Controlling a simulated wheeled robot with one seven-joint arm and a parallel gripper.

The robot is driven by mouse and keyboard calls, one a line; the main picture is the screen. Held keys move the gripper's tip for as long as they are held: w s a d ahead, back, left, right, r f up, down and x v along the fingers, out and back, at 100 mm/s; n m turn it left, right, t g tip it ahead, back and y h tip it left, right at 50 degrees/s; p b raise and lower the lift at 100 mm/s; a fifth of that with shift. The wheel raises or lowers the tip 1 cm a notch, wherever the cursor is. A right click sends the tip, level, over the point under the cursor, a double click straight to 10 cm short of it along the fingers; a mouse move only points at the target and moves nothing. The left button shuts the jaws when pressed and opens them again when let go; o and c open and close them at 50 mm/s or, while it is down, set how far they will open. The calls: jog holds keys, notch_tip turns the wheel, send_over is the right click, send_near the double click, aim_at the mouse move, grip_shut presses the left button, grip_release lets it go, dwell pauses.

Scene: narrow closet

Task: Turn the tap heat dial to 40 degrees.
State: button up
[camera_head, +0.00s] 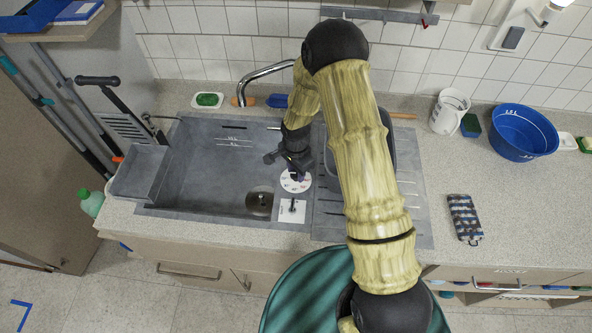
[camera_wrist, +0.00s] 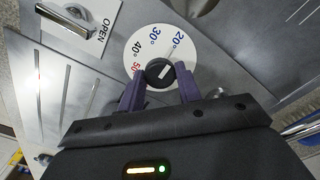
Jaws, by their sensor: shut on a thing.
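The tap heat dial is a round white disc (camera_wrist: 146,58) with 20°, 30°, 40° and 50° printed around it, and a black knob (camera_wrist: 160,72) in its centre. The disc also shows in the head view (camera_head: 293,187), right of the sink basin. A white mark on the knob slants to the upper right in the wrist view, on the 20° side; the exact reading is unclear. My gripper (camera_wrist: 161,76) has its purple fingers on either side of the knob, shut on it. In the head view my gripper (camera_head: 296,170) reaches down over the disc and partly covers it.
A plate marked OPEN with a metal lever (camera_wrist: 72,22) lies beside the dial. The grey sink (camera_head: 190,165) is left of it, with a curved tap (camera_head: 265,72) behind.

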jog(key=shift+n, duration=0.3)
jog(key=n+b, duration=0.2)
jog(key=n, duration=0.1)
jog(key=n+b, duration=0.1)
jog(key=n, duration=0.4)
jog(key=shift+b, duration=0.4)
jog(key=n+b, duration=0.1)
jog(key=n, duration=0.8)
jog(key=shift+r, duration=0.1)
jog(key=o, duration=1)
